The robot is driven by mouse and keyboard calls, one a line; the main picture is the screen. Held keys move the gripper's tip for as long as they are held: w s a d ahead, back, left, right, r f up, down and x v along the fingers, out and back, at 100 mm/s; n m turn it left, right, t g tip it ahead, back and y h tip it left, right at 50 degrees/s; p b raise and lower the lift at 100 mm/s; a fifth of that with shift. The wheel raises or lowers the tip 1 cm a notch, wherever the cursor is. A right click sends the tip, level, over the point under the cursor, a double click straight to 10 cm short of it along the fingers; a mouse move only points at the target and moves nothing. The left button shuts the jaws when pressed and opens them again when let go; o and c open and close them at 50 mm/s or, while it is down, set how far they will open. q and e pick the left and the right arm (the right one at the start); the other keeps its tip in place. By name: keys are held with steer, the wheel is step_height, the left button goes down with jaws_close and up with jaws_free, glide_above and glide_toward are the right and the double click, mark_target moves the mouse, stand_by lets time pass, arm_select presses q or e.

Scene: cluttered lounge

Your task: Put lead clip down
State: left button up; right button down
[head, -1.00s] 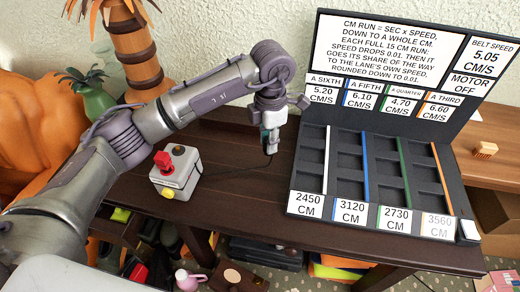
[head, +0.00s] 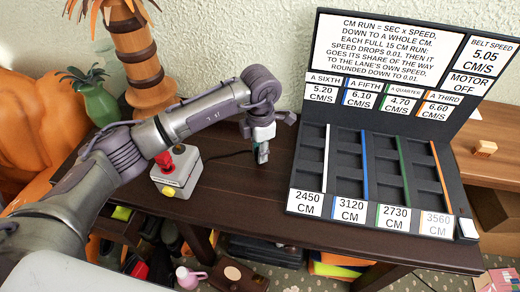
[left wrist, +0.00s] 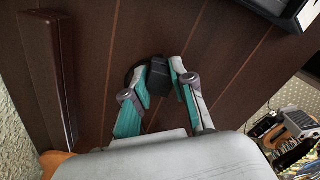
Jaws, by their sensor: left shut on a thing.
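The lead clip (left wrist: 160,78) is a small dark piece between the teal-padded fingers of my left gripper (left wrist: 158,88) in the left wrist view. A thin black cable curves away beside it. In the head view my left gripper (head: 262,152) points down over the dark wooden table (head: 240,205), between the button box and the sign board. The fingers are shut on the clip, which is mostly hidden there. The dark cable (head: 230,155) runs left towards the box. I cannot tell whether the clip touches the tabletop. My right gripper is not in view.
A black board with signs and lanes (head: 345,215) stands to the right. Bare tabletop lies in front of the gripper. Clutter fills the floor and shelf below.

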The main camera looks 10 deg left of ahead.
arm_select(q)
steer(key=shift+f, duration=0.25)
steer(key=o, duration=0.9)
steer(key=shift+r, duration=0.1)
steer(key=shift+r, duration=0.25)
step_height(320, 180, up, 12)
steer(key=shift+r, duration=0.15)
